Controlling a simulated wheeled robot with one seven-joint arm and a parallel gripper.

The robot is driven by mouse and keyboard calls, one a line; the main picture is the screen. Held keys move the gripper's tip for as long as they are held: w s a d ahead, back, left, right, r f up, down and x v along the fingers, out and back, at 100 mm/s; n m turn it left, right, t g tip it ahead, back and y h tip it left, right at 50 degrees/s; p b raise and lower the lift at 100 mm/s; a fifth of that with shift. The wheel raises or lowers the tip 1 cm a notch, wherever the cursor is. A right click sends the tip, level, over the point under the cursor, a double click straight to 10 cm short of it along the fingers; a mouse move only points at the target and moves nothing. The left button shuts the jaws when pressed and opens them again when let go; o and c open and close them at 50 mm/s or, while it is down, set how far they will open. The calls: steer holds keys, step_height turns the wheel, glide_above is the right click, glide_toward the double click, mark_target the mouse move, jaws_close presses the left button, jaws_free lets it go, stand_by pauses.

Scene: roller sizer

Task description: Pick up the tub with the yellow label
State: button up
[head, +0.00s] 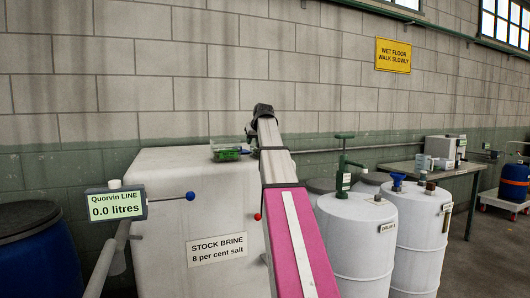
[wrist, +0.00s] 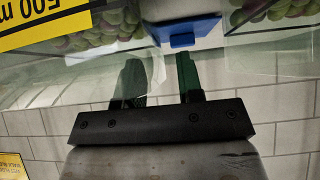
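A yellow label (wrist: 45,22) reading "500 m" and cut off by the frame shows at the top left of the wrist view. It is on a clear tub (wrist: 95,45) holding round green and purplish items. In the head view a small clear tub with green contents (head: 227,153) sits on top of the white brine tank; I cannot read a label there. My gripper (wrist: 161,75) has its two dark green fingers apart, with nothing seen held between them, close to the clear tub walls. In the head view my arm hides most of the gripper (head: 249,131).
A blue block (wrist: 182,34) lies beyond the fingers, with more round items behind clear walls (wrist: 270,14). The white tank (head: 200,205) fills the centre left. A readout (head: 115,205) shows 0.0 litres. White drums (head: 355,245) and a bench (head: 440,170) stand at right.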

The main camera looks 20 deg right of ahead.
jaws_close()
stand_by(1.3)
